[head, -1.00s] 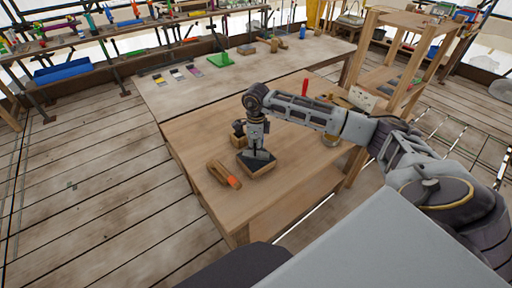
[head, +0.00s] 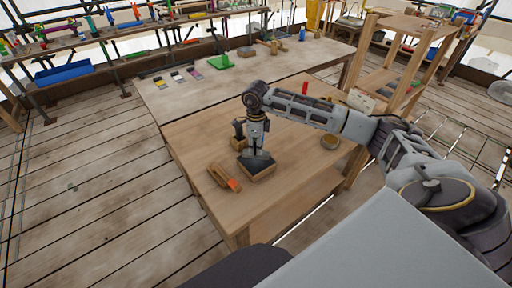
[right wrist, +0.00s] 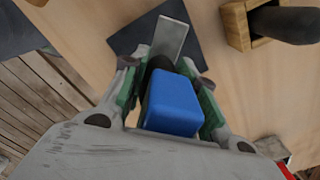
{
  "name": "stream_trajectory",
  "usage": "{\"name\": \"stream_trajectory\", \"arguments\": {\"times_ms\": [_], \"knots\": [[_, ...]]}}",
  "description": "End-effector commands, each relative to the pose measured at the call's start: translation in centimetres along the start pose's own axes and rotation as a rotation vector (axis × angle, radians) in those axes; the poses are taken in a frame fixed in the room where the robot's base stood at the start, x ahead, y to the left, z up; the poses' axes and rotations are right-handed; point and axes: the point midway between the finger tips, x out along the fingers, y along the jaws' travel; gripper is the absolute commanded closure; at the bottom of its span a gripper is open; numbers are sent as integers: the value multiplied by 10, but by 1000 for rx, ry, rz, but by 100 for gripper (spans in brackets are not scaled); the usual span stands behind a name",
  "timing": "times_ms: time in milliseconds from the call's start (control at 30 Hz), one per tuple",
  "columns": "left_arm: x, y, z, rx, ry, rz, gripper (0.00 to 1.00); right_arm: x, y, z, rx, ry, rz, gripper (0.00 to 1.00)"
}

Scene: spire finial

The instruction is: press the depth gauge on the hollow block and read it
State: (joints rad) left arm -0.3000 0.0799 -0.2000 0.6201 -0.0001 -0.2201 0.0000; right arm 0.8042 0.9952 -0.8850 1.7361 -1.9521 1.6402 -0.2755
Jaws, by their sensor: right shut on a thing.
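My right gripper (right wrist: 170,100) is shut on a blue block-shaped piece (right wrist: 172,104), which I take for the depth gauge's body. A flat grey metal strip (right wrist: 170,38) shows just beyond it, over a dark square top (right wrist: 196,58). Any opening in the block and the gauge's reading are hidden. My left gripper is not in view.
A wooden piece with an orange end (head: 224,178) lies left of the block. Behind the gripper stands a small wooden block with a dark rod (head: 238,132), also in the wrist view (right wrist: 262,24). The table's front is clear.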

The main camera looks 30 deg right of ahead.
Motion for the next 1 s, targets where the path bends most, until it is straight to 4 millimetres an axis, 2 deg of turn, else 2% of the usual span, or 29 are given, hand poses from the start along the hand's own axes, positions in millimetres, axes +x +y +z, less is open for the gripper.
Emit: {"name": "stream_trajectory", "arguments": {"times_ms": [433,1000], "knots": [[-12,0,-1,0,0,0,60,-23,0,0,0,-3,-2,99],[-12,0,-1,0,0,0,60,-23,0,0,0,-2,-1,99]]}}
